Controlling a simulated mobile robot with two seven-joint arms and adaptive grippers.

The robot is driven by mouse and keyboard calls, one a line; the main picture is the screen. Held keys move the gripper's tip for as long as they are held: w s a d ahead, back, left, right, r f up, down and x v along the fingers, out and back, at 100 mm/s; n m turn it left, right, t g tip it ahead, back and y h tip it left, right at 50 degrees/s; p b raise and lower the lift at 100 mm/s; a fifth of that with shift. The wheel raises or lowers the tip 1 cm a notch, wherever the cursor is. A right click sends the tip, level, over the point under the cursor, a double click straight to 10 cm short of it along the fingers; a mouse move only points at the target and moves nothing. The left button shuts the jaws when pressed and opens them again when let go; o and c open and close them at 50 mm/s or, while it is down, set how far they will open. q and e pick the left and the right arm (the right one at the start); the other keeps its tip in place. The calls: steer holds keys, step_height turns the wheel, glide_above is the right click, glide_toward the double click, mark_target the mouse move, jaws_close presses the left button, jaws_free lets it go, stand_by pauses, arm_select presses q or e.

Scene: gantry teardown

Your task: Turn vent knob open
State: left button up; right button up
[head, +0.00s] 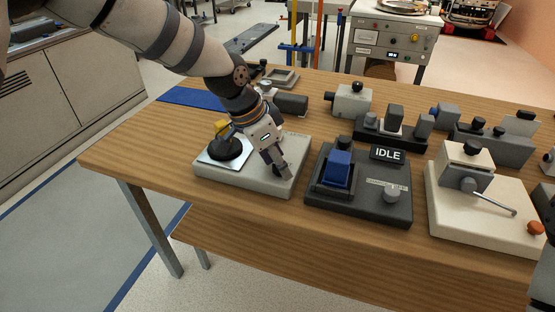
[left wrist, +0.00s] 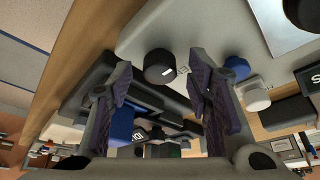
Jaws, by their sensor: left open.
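A pale base plate (head: 240,178) stands at the left of the bench, with a black round puck on a silver plate at its left. My left gripper (head: 276,166) points down over the plate's right part, open. In the left wrist view a black knob (left wrist: 160,67) on the pale plate shows between the two spread fingers, with a small white mark beside it. I see no grip on it; the gap in depth is hard to judge. In the head view the gripper mostly hides this knob. I cannot read a vent label.
Right of the plate is a dark panel (head: 357,208) with a blue block (head: 338,168), an IDLE sign (head: 387,154) and a grey knob (head: 391,193). A cream fixture (head: 482,212) with a lever stands farther right. A dark cylinder (head: 291,103) and other fixtures are behind.

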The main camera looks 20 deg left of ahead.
arm_select(q)
jaws_close()
